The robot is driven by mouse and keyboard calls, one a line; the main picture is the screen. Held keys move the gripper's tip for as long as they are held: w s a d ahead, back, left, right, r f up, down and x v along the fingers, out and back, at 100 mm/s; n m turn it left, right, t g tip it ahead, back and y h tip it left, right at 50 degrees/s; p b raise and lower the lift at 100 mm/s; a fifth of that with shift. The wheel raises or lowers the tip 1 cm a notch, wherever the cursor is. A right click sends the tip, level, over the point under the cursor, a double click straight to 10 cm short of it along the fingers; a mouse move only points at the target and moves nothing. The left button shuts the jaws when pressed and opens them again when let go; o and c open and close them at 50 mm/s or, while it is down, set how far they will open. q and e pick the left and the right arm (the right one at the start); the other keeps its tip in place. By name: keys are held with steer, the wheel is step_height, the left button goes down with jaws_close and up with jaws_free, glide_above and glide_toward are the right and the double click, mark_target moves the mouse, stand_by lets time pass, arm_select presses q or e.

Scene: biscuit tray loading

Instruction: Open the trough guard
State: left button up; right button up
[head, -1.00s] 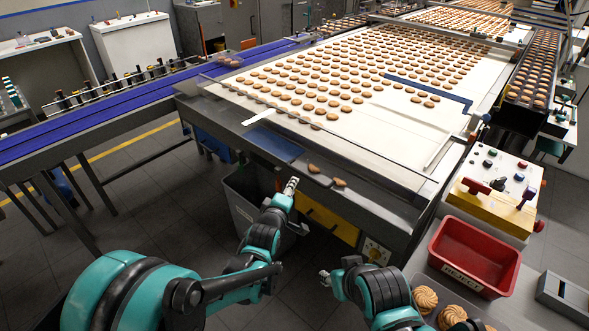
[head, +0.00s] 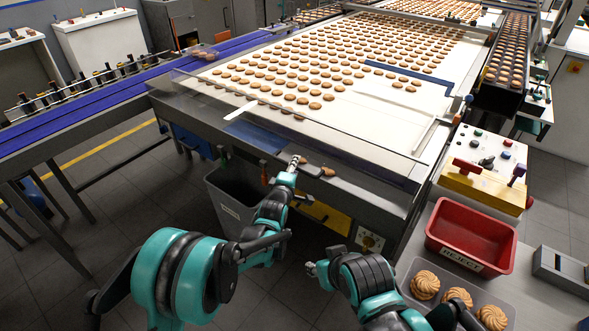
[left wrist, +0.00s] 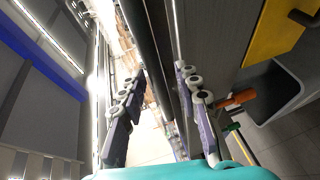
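The trough guard (head: 300,124) looks like a long clear panel with a thin dark edge, along the near side of the white biscuit belt.
A grey bin (head: 232,205) stands under the machine's front. At right are a control box (head: 485,165), a red reject crate (head: 431,232) and a clear tray of swirled biscuits (head: 402,285). A blue conveyor (head: 95,92) runs at left. Open floor lies in front.

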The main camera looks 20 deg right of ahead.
arm_select(q)
steer(key=shift+c, duration=0.2)
jaws_close()
steer(key=shift+r, duration=0.15)
